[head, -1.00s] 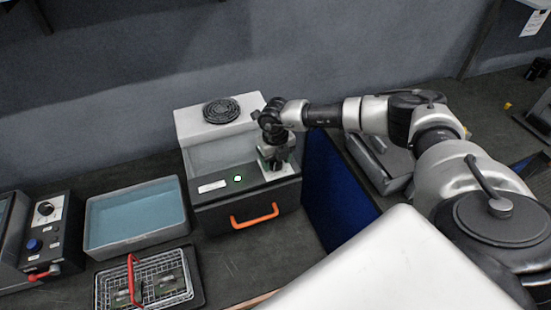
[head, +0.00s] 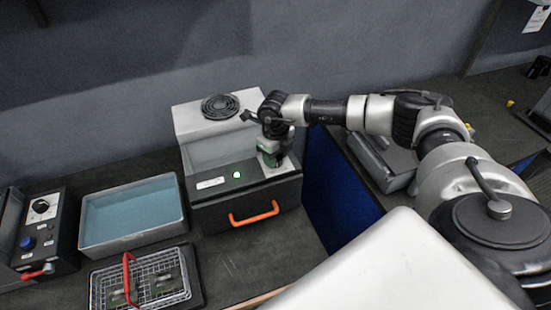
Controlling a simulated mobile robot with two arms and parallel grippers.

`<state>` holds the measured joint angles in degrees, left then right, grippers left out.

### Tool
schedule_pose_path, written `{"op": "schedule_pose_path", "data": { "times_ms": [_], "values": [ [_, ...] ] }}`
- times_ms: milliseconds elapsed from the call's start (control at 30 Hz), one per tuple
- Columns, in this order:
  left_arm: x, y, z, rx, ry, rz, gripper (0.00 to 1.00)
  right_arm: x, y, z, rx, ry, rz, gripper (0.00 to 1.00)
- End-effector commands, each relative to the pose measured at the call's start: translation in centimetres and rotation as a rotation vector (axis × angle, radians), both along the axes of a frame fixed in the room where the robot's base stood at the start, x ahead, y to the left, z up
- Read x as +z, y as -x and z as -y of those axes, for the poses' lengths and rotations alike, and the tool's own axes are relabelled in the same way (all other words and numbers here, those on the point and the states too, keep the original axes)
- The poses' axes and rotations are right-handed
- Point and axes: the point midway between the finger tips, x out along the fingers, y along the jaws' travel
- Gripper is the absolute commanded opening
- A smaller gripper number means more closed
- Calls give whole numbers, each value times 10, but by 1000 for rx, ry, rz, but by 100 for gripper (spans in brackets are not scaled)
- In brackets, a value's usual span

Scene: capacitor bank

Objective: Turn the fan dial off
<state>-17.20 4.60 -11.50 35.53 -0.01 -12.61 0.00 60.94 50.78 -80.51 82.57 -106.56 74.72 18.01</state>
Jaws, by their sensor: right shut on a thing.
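The fan unit (head: 215,150) is a pale grey box with a round black fan grille (head: 220,107) on top. Its dark front panel carries a white label, a lit green light (head: 237,175) and, below, an orange handle (head: 254,214). My right gripper (head: 271,163) points down at the right end of the panel, over a small pale plate. It is shut on the fan dial, which the gripper itself hides. I cannot read the dial's setting. My left gripper is not in view.
A grey tray of blue liquid (head: 134,246) stands left of the unit. In front of it is a wire basket with a red handle (head: 127,279). A control box (head: 47,240) with knobs is at far left. A blue panel (head: 338,178) drops close on the unit's right.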

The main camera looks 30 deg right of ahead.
Motion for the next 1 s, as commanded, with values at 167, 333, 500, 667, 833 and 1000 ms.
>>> {"op": "schedule_pose_path", "data": {
  "times_ms": [167, 333, 500, 667, 833, 1000],
  "values": [
    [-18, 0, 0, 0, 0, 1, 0, -3, -1, 0, 168, -1, 4, 20],
    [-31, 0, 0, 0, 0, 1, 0, -3, -1, 1, 324, -1, 5, 20],
    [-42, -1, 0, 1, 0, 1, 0, -2, -2, 0, 463, 0, 6, 20],
    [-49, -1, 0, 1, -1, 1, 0, -1, -2, 0, 568, 0, 6, 20],
    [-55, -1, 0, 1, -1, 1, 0, 0, -2, 0, 645, 0, 6, 20],
    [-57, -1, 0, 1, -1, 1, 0, 1, -1, 0, 688, 0, 5, 20]
  ]
}}
